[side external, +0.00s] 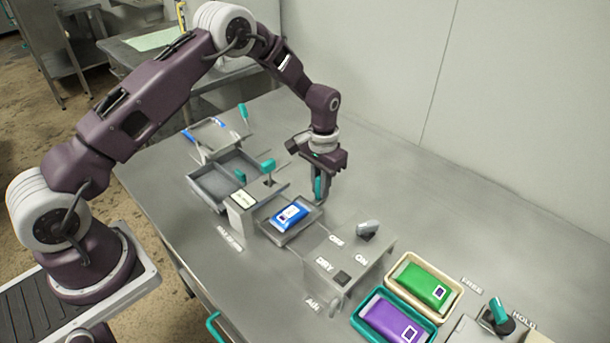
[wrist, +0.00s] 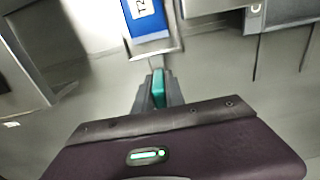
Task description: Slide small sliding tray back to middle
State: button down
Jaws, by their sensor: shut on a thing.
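The small sliding tray (side external: 312,214) is grey and sits between two grey housings, with a blue pouch (side external: 289,217) lying in it. In the wrist view, the tray's near edge (wrist: 165,54) and the blue pouch (wrist: 146,18) show at the top. A teal handle (wrist: 158,84) sticks out from the tray toward me. My gripper (side external: 319,190) is at the back edge of the tray, pointing down, and is shut on this handle. In the wrist view, the gripper's fingers (wrist: 158,92) are on either side of it.
The left housing (side external: 250,205) carries a teal lever (side external: 268,168). The right housing (side external: 345,262) has labels and a grey knob (side external: 367,229). A larger grey tray (side external: 215,187) lies left. Bins with green (side external: 424,284) and purple (side external: 392,320) pouches stand front right. The table behind is clear.

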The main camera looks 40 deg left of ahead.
jog(key=d, duration=0.5)
jog(key=shift+d, duration=0.4)
jog(key=c, duration=1.4)
grip_release()
notch_tip(320, 180, up, 7)
jog(key=shift+r, duration=0.1)
